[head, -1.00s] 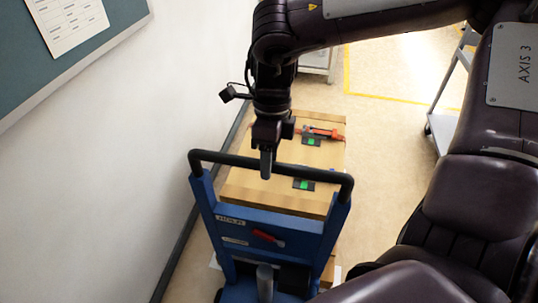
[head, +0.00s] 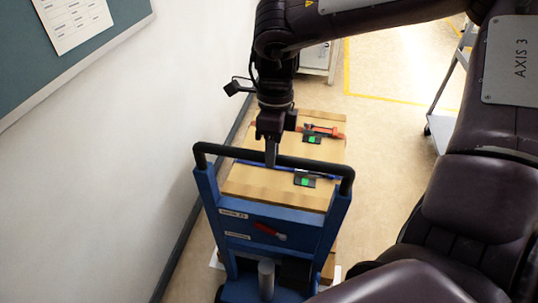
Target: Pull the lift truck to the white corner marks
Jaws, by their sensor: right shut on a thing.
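The blue lift truck (head: 270,221) stands below the middle of the head view, with a black push bar (head: 315,166) across its top and a red lever on its frame. A wooden load (head: 285,200) with black-and-green pieces and a red tool on top sits behind the frame. My right gripper (head: 271,160) points down at the middle of the push bar and is shut on it. White marks (head: 215,262) show on the floor beside the truck's lower left, and another at its lower right (head: 337,272). My left gripper is out of view.
A white wall with a notice board (head: 90,40) runs close along the left, with a dark skirting (head: 190,233). A grey cart (head: 440,125) stands at the right. Yellow floor lines (head: 390,97) mark the back. Clear floor lies right of the load.

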